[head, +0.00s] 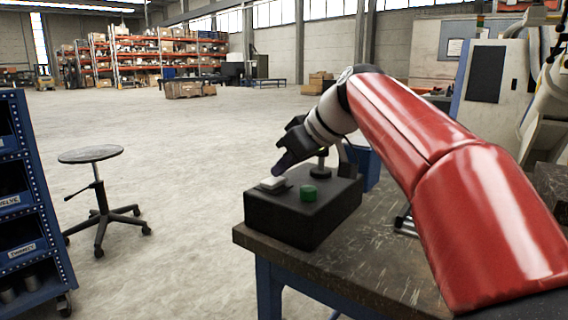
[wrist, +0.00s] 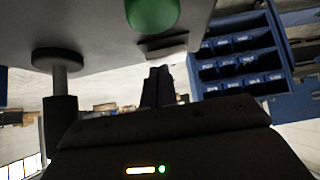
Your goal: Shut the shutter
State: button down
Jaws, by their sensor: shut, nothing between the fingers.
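A dark box (head: 300,222) stands on the near corner of the worktable. A small white piece (head: 272,183) sits at the left of its top, and a green button (head: 308,193) stands to its right. A dark post with a disc (head: 320,172) rises behind the button. I cannot tell which part is the shutter. My gripper (head: 278,171) is shut and empty, its tips pointing down at the white piece; I cannot tell whether they touch. The wrist view shows the shut fingers (wrist: 157,82), the green button (wrist: 152,12) and the post's disc (wrist: 56,58).
The worktable (head: 360,255) has bare room to the right of the box, under my red arm. A blue bin (head: 365,165) is behind the box. A round stool (head: 91,154) and a blue shelf unit (head: 30,200) stand to the left. Open floor lies beyond.

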jog(key=shift+f, duration=0.25)
jog(key=shift+s, duration=0.1)
jog(key=shift+s+a+r, duration=0.25)
jog(key=shift+s+a, duration=0.2)
jog(key=shift+s, duration=0.05)
jog(key=shift+r, duration=0.1)
